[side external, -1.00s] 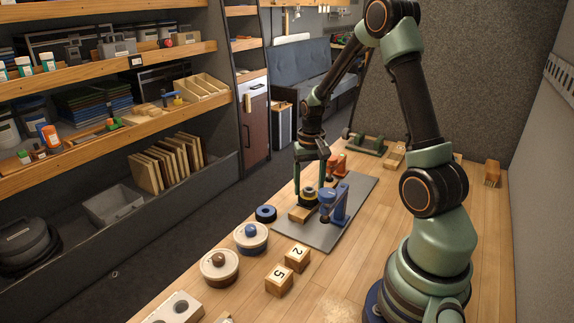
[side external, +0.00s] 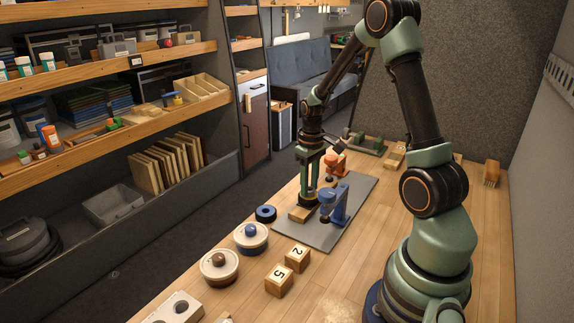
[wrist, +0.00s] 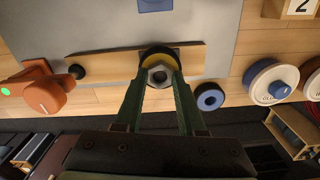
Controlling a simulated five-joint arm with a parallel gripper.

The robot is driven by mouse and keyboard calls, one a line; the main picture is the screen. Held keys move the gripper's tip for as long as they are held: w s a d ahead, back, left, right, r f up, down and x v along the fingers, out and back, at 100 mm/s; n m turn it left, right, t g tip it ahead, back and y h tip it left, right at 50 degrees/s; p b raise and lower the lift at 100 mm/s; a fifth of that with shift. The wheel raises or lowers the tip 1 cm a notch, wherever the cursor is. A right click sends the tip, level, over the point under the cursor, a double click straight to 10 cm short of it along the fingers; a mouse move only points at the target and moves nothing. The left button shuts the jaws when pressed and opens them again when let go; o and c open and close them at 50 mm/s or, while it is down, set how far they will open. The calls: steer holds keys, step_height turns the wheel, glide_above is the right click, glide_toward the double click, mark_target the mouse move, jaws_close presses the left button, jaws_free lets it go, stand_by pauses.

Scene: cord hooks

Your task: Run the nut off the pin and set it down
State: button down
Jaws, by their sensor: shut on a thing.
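A grey hex nut (wrist: 158,76) shows in the wrist view over a round black-and-yellow piece (wrist: 158,54). The pin itself is hard to make out. The piece sits on a wooden block (wrist: 95,68), which also shows in the side view (side external: 299,215). My gripper (wrist: 159,72) points down over the block, its two green fingers shut on the nut from both sides. In the side view my gripper (side external: 310,192) hides most of the nut.
A blue clamp (side external: 335,205) and an orange clamp (side external: 336,166) stand close by on the grey mat (side external: 305,240). A blue ring (side external: 266,213), two lidded pots (side external: 251,240) and numbered wooden cubes (side external: 279,280) are nearer the camera. The mat's right part is clear.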

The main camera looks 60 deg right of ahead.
steer(key=n, duration=0.4)
steer(key=shift+n, duration=0.3)
steer(key=shift+n, duration=0.3)
steer(key=n, duration=0.8)
steer(key=shift+r, duration=0.1)
steer(key=n, duration=0.3)
steer(key=shift+n, duration=0.4)
